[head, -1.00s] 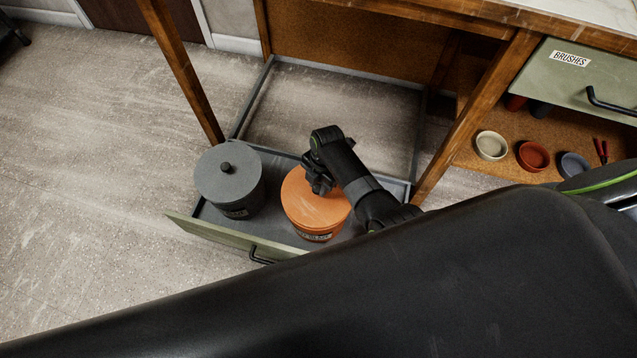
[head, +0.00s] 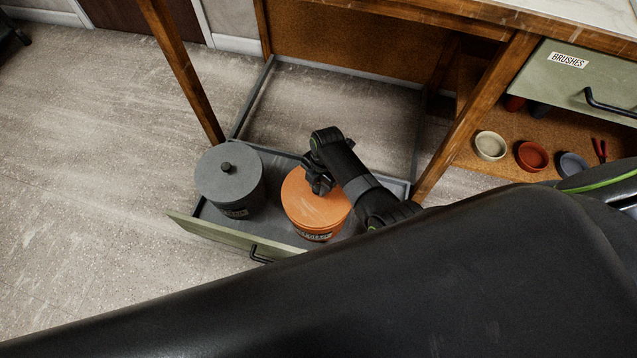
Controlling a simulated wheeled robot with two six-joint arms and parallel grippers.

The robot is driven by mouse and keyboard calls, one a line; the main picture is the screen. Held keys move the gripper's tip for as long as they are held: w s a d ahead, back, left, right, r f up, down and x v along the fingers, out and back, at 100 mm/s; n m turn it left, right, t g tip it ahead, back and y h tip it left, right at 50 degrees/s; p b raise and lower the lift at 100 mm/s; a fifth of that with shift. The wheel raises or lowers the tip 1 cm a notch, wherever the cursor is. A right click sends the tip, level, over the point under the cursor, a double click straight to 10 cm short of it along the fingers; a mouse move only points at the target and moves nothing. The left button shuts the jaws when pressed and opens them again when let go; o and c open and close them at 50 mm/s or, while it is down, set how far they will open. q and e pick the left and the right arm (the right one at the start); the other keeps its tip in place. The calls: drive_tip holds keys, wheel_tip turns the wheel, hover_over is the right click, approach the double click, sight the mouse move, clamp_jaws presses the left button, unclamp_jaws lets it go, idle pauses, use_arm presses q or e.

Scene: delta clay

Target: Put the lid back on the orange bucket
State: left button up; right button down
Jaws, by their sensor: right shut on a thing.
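The orange bucket (head: 318,236) stands in the open lower drawer (head: 280,243), right of a grey bucket. Its orange lid (head: 312,209) lies over the bucket's top and looks about level; I cannot tell whether it is fully seated. My right gripper (head: 318,186) is above the lid's middle, shut on the lid's knob, which the fingers hide. My left gripper is not in view.
A grey lidded bucket (head: 229,181) stands close on the left in the same drawer. Wooden desk legs (head: 183,70) rise behind the drawer. Small bowls (head: 532,155) sit on a shelf at right, below a drawer labelled BRUSHES (head: 590,75).

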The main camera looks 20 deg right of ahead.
idle(0.3)
drive_tip(key=c, duration=0.6)
unclamp_jaws()
drive_tip(key=shift+o, duration=0.2)
